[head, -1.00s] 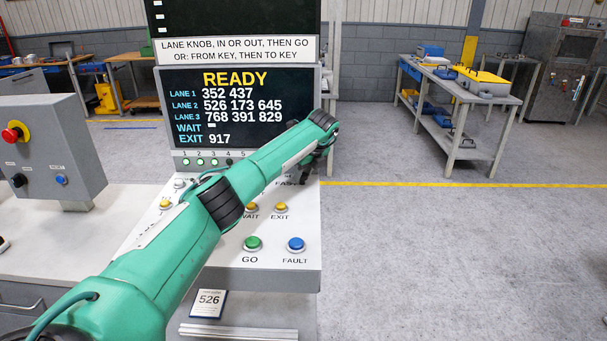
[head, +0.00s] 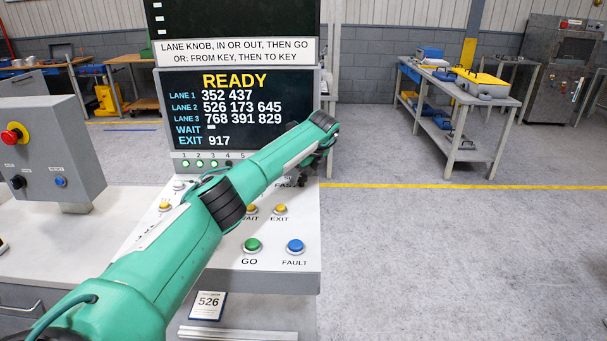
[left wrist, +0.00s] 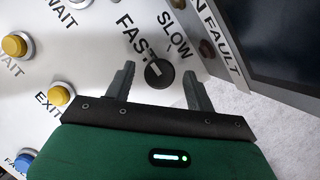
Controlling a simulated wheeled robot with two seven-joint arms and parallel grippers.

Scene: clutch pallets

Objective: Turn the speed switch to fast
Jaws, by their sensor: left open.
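The speed switch (left wrist: 159,73) is a round black knob on the white panel, by the labels FAST (left wrist: 137,38) and SLOW (left wrist: 175,38) in the left wrist view. A small light mark shows on its upper left; I cannot tell its setting for sure. My left gripper (left wrist: 160,76) is open, with one finger on each side of the knob in the picture. Whether the fingers touch it is unclear. In the head view my left gripper (head: 318,158) is partly hidden by its wrist, above the panel's right edge, and the knob is hidden. My right gripper is not in view.
The console panel (head: 270,270) carries the green GO button (head: 252,245), blue FAULT button (head: 295,246) and yellow EXIT button (head: 280,209) near my left arm. The screen (head: 185,140) stands close behind. Floor to the right is free.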

